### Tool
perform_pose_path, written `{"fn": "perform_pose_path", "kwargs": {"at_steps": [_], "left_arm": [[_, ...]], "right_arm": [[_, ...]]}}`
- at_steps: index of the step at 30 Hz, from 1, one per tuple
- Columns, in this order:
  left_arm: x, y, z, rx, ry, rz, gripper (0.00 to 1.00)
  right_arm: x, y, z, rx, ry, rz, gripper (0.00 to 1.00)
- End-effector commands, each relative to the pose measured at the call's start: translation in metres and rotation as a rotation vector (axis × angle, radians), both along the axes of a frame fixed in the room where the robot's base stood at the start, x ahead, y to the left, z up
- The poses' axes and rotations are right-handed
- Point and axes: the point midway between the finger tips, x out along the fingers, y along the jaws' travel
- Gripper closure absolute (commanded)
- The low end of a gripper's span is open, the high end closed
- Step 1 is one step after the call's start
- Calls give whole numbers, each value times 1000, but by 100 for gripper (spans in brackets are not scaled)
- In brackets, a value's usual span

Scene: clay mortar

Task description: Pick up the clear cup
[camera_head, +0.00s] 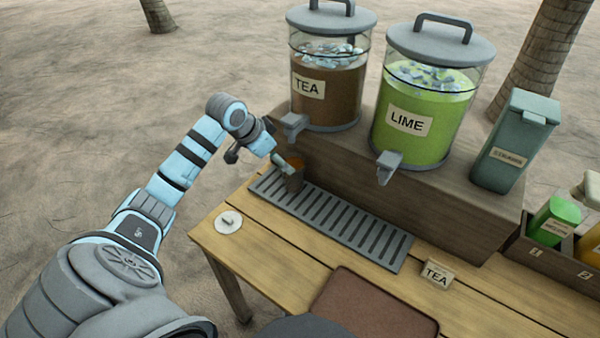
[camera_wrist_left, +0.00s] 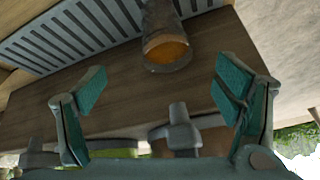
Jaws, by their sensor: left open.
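The clear cup (camera_head: 295,180) stands at the left end of the slotted drip tray (camera_head: 328,216), below the tea dispenser's tap (camera_head: 293,125). Something orange-brown shows inside it. In the left wrist view, the cup (camera_wrist_left: 165,42) appears at the top middle, beyond my fingertips. My left gripper (camera_head: 279,160) is right by the cup in the head view and partly covers it. In the wrist view, its fingers (camera_wrist_left: 160,95) are spread wide with nothing between them. My right gripper is not in view.
The tea dispenser (camera_head: 328,88) and lime dispenser (camera_head: 425,110) stand on a wooden riser (camera_head: 345,170) behind the tray. A teal container (camera_head: 515,145) is right of them.

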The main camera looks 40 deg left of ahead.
Motion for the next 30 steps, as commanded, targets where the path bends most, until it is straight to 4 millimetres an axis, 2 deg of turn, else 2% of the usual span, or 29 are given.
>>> {"fn": "perform_pose_path", "kwargs": {"at_steps": [1,3,6,11,16,18,24,26,30], "left_arm": [[5,1,-15,-5,1,6,16],[13,3,-32,-4,2,13,16],[23,5,-51,-1,2,16,16],[35,5,-67,0,2,14,16],[56,4,-94,0,2,13,16],[61,3,-101,1,1,11,16],[63,3,-100,4,1,10,16],[62,3,-100,4,1,10,24],[62,3,-100,4,1,11,47]], "right_arm": [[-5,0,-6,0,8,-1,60],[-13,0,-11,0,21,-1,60],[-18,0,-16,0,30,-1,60],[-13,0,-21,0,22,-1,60],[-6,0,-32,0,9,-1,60],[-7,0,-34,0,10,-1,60],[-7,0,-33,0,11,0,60],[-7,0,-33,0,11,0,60],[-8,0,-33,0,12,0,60]]}}
